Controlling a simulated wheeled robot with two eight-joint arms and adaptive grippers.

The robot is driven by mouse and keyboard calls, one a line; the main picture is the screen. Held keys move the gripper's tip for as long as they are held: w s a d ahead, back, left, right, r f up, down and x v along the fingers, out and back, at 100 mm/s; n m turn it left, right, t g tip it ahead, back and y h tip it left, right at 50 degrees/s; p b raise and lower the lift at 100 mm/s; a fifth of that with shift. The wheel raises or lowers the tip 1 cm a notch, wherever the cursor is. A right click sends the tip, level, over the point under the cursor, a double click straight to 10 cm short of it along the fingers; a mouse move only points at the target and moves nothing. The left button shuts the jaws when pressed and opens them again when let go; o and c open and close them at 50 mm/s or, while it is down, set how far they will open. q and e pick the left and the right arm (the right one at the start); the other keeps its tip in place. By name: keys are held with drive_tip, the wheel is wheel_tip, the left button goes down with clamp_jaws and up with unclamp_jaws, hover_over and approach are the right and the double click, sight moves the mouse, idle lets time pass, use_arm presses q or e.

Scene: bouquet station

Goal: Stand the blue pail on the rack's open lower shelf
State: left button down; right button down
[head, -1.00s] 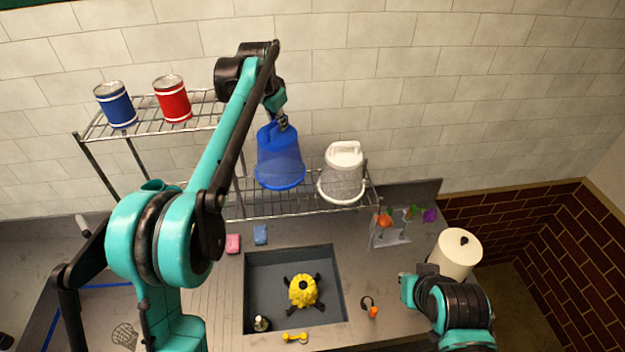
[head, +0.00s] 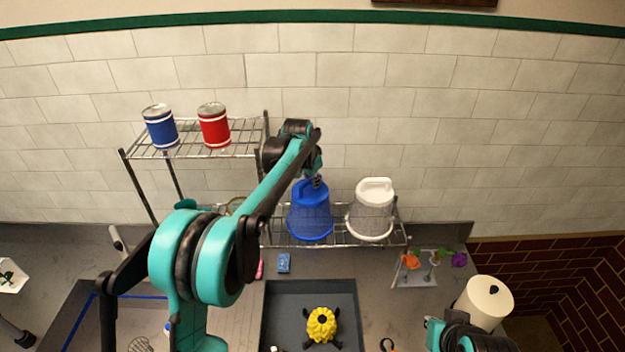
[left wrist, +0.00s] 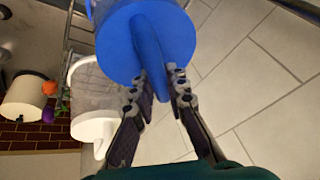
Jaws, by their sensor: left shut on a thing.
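The blue pail (head: 311,215) is upright with its wide end down at the rack's lower shelf (head: 345,240), left of a white pail (head: 371,215). Its base is level with the shelf wires; I cannot tell whether it touches them. My left gripper (head: 316,181) is above the pail, shut on the ridge-like handle on its top. In the left wrist view the two fingers (left wrist: 158,78) pinch that ridge on the blue pail (left wrist: 125,45). My right gripper does not show; only part of my right arm is at the bottom right.
The white pail stands close on the right. A blue can (head: 160,128) and a red can (head: 214,126) stand on the upper shelf (head: 190,150) at left. Below are a sink with a yellow object (head: 321,325), a blue sponge (head: 284,263) and a paper roll (head: 485,303).

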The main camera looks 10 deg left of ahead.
use_arm(q)
drive_tip(key=shift+f, duration=0.1)
drive_tip(key=c, duration=1.5)
unclamp_jaws()
drive_tip(key=shift+c, duration=0.2)
drive_tip(key=d+v, duration=0.1)
drive_tip(key=v, duration=1.1)
drive_tip(key=s+a+n+t, duration=0.1)
drive_tip(key=s+a+n, duration=0.15)
drive_tip(key=s, duration=1.45)
drive_tip(key=s+f+n, duration=0.2)
drive_tip(key=s+f, duration=0.4)
drive_tip(key=s, duration=0.2)
drive_tip(key=s+f+n+t, duration=0.1)
drive_tip(key=s+f+n, duration=0.1)
drive_tip(key=s+f, duration=0.4)
drive_tip(key=s+a, duration=0.1)
drive_tip(key=s, duration=0.2)
drive_tip(key=shift+s+f+n+y+b, duration=0.2)
drive_tip(key=shift+f+n+y+b, duration=0.1)
drive_tip(key=shift+f+n+b, duration=0.1)
